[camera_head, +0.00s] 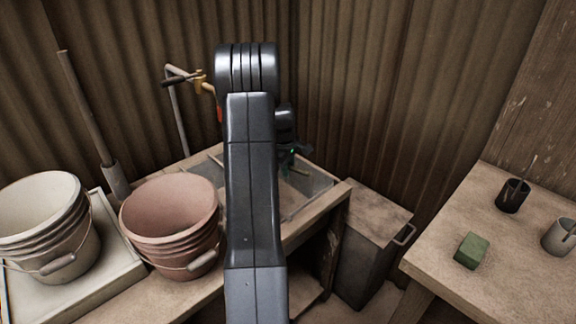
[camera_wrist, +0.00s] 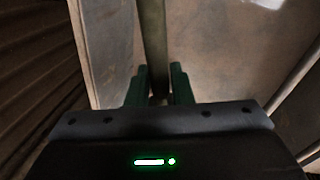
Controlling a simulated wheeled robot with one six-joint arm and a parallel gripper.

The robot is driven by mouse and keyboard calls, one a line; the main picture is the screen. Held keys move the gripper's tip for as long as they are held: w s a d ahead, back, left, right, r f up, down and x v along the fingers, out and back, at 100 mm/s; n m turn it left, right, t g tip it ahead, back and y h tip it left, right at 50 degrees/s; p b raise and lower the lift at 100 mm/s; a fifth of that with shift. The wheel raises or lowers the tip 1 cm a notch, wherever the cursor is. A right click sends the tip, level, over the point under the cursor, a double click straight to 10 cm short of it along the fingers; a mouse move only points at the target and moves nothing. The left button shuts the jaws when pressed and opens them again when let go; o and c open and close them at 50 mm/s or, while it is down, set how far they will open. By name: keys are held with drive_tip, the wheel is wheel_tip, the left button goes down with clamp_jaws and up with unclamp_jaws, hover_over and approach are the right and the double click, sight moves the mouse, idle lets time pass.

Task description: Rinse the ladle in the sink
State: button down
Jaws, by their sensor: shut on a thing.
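The grey sink (camera_head: 312,184) is set into a wooden counter in the corner and is partly hidden by my arm in the head view. My gripper (camera_head: 291,153) is over the sink. In the wrist view my gripper (camera_wrist: 159,72) is shut on a slim olive-brown handle (camera_wrist: 153,35), which I take to be the ladle's. The handle runs away from the fingers toward the top of the picture. The ladle's bowl is not visible in either view. Sink surfaces (camera_wrist: 205,50) lie beyond the fingers. I cannot tell whether water is running.
A pipe tap (camera_head: 177,105) with a brass valve stands behind the sink. A pinkish bucket (camera_head: 168,215) and a cream bucket (camera_head: 50,225) stand left. A lidded bin (camera_head: 372,235) is right of the sink. The right table (camera_head: 500,270) holds a green block (camera_head: 471,251) and two cups.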

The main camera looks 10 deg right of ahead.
drive_tip(key=shift+f+b, duration=5.5)
drive_tip(key=shift+f, duration=2.9)
drive_tip(key=shift+r, duration=0.15)
drive_tip(key=shift+r+p, duration=7.65)
drive_tip(key=shift+r, duration=3.3)
